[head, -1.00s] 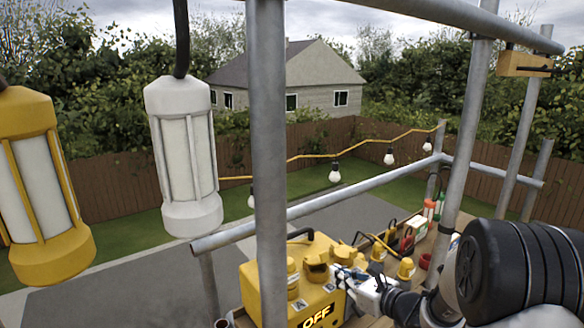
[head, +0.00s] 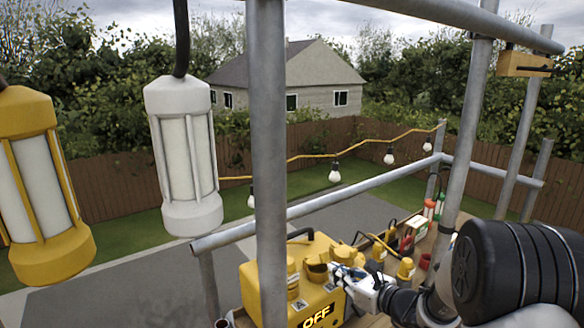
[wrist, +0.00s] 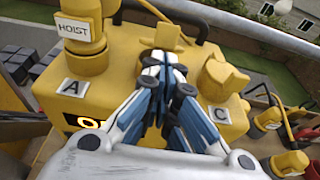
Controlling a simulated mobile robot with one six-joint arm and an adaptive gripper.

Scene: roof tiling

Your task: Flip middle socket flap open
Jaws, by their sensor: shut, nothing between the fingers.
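The yellow power box (head: 268,288) stands on the bench in the head view, with an OFF display on its front. In the wrist view its top (wrist: 118,38) carries sockets labelled A and C. A yellow flap (wrist: 167,36) stands raised at the middle socket, just behind my fingertips. My gripper (wrist: 164,62) is shut and empty, its blue and white fingers over the middle socket. It also shows in the head view at the right of the box (head: 338,270). The fingers hide the middle socket's opening and label; I cannot tell whether they touch the flap.
A yellow plug tagged HOIST (wrist: 80,28) sits in socket A, left of my fingers. The socket C cap (wrist: 222,78) is close on the right. A black handle (wrist: 165,12) arches behind. A scaffold pole (head: 267,170) stands before the box.

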